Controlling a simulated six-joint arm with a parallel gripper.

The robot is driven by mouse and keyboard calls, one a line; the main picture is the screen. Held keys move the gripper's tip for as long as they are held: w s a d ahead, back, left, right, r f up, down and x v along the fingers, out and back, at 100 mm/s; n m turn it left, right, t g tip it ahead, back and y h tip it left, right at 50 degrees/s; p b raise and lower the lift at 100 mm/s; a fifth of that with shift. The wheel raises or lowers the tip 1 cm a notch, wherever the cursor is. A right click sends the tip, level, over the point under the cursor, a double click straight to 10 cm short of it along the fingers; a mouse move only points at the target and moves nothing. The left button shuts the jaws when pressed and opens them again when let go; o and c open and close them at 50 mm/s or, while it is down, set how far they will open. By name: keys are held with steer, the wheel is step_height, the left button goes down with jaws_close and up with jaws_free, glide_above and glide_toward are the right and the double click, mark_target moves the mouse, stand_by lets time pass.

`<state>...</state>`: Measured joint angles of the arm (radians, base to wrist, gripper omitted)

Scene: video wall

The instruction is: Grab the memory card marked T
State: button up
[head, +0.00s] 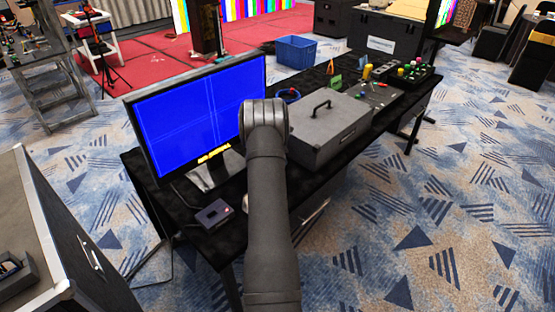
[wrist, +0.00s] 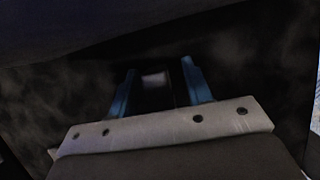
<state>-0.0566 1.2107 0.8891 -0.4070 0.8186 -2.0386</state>
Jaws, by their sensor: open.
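No letter T can be read in either view. In the wrist view a small dark object with a pale grey patch (wrist: 155,80) shows between the fingers of my gripper (wrist: 159,68). It may be the memory card, but it is too dark and blurred to tell. The two blue fingers stand apart on either side of it, and I cannot see them touching it. In the head view my own arm hides the gripper, which is over the black table (head: 225,247) between the monitor and the grey case.
The monitor (head: 200,110) with a blue screen stands left of my arm. The grey case (head: 328,130) with a handle lies close on the right. A small dark box (head: 213,213) sits at the table's near left end. Several small coloured items lie farther back along the table.

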jaws_close()
